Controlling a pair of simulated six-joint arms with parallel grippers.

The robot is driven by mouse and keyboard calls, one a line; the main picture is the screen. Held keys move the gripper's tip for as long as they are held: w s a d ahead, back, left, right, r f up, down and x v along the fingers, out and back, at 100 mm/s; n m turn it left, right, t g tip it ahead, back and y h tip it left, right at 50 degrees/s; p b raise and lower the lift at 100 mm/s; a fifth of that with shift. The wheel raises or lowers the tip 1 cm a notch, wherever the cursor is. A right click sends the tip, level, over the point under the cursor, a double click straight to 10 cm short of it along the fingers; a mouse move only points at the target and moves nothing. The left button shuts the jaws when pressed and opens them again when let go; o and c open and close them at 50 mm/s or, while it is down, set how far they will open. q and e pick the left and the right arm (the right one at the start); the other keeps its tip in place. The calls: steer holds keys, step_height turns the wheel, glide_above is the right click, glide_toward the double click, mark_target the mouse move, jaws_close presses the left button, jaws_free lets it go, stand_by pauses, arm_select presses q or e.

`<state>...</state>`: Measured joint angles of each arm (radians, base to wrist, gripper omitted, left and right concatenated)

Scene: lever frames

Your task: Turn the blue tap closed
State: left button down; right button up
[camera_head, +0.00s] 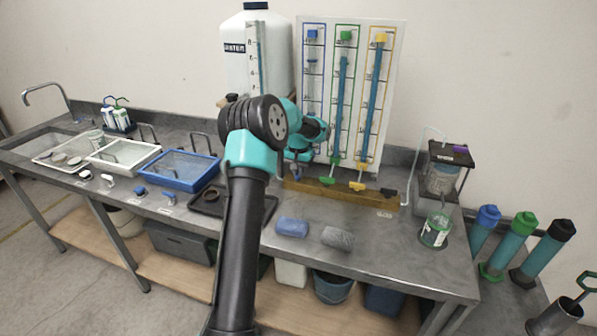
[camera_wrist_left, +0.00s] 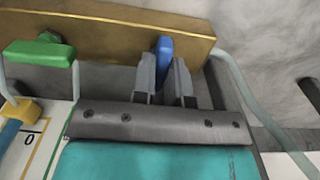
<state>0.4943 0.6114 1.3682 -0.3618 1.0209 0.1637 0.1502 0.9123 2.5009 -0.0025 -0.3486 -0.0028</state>
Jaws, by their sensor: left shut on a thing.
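My left gripper (camera_head: 296,170) reaches down to the foot of the blue-framed column on the white panel (camera_head: 398,50). In the left wrist view, its two grey fingers (camera_wrist_left: 166,80) are shut on the blue tap (camera_wrist_left: 163,52), with the lever between them. The lever points along the fingers, towards the wooden rail (camera_wrist_left: 95,32). In the head view my wrist and gripper largely hide the blue tap. The green tap (camera_head: 328,181) and yellow tap (camera_head: 357,186) stand to its right; the green tap also shows in the left wrist view (camera_wrist_left: 40,50). My right gripper is not in view.
A white water tank (camera_head: 235,65) stands behind my arm. A blue tray (camera_head: 185,185) and white trays lie left on the grey bench. A jar (camera_head: 436,230) stands right. Bare bench lies between cloths and rail.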

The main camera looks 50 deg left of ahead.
arm_select(q)
steer(key=m, duration=1.3)
steer(key=shift+m, duration=2.5)
steer(key=c, duration=1.1)
jaws_free()
steer(key=shift+c, duration=0.2)
steer(key=shift+r, duration=0.1)
